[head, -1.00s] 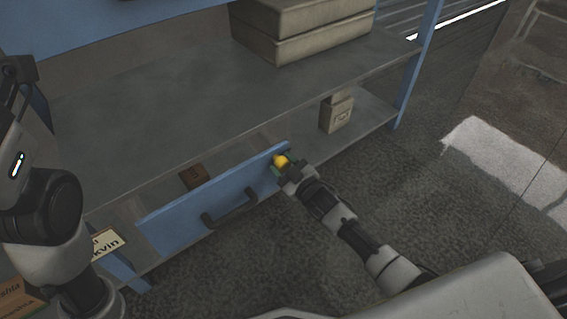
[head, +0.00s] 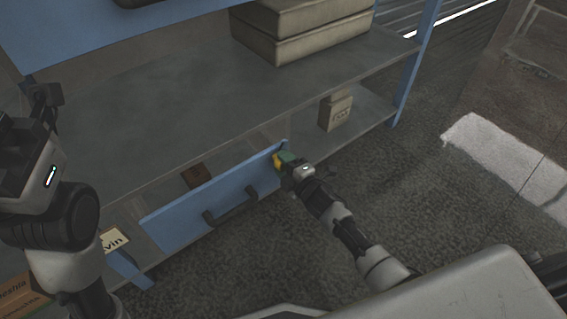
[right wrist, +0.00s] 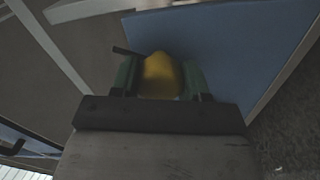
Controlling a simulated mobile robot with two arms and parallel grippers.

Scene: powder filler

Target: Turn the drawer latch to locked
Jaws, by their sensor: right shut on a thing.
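The blue drawer (head: 196,214) stands at the lower shelf, its front face towards me, with a dark bar handle (head: 231,207) on it. The yellow latch (head: 278,163) is at the right end of the drawer front. My right gripper (head: 284,163) is at the latch, and its green fingers are on both sides of the yellow knob in the right wrist view (right wrist: 161,76). It is shut on the latch. The fingers partly hide the latch. My left arm is at the left edge, and its gripper (head: 40,100) is raised, its fingers unclear.
Two stacked beige boxes (head: 300,30) sit on the upper shelf. A small beige box (head: 335,112) stands on the lower shelf to the right. A small brown box (head: 197,175) is behind the drawer front. The dark floor (head: 385,185) right of the drawer is clear.

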